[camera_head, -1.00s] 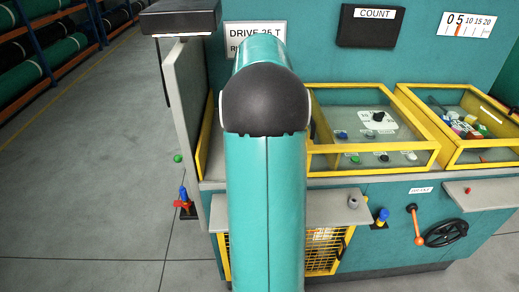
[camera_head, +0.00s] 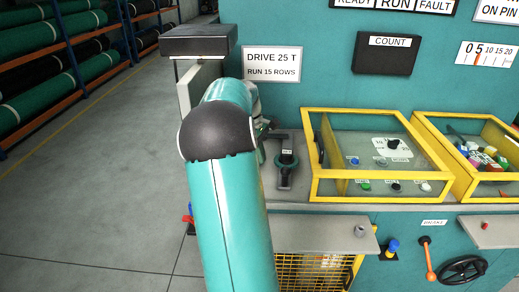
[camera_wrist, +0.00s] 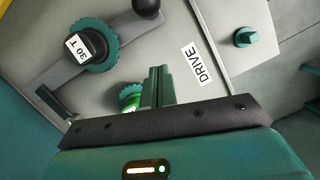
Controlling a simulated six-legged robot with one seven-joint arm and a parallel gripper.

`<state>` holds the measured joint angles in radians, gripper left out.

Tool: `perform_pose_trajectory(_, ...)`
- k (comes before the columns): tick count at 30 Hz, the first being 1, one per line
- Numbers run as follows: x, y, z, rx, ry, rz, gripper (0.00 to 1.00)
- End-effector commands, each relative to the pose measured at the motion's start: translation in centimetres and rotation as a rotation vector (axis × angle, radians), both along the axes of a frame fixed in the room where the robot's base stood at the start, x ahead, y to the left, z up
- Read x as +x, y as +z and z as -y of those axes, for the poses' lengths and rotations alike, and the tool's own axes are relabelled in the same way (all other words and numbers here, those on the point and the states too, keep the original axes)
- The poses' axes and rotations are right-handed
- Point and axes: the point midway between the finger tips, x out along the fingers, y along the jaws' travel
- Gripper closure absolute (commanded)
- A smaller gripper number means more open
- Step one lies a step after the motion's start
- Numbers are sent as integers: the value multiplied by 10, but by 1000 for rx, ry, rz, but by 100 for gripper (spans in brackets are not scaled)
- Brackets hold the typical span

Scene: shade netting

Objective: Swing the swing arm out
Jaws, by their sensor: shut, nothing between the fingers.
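In the wrist view a dark swing arm (camera_wrist: 62,78) lies slantwise across a grey plate. It carries a toothed green gear (camera_wrist: 92,31) marked 30 T and has a black ball knob (camera_wrist: 146,8) at its upper right end. My gripper (camera_wrist: 158,72) is shut and empty, its fingers together below and right of the gear, apart from the knob. A second green gear (camera_wrist: 130,97) sits just left of the fingers, partly hidden by them.
A DRIVE label (camera_wrist: 197,64) and a teal knob (camera_wrist: 243,38) are right of the fingers. A dark tool-like part (camera_head: 286,160) lies on the counter beside my arm. Yellow-framed boxes (camera_head: 318,187) stand to its right. The floor at left (camera_head: 95,185) is clear.

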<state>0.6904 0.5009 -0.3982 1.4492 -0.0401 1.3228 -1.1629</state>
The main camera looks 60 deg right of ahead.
Motion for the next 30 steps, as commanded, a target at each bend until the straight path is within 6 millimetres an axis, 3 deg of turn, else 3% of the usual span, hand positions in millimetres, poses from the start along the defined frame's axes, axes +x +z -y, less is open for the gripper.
perform_pose_trajectory(8, -15, -54, 1, 2, 0, -1, 100)
perform_pose_trajectory(15, -47, -51, 5, -3, 2, 1, 100)
perform_pose_trajectory(30, -58, -51, 7, -3, 2, 1, 100)
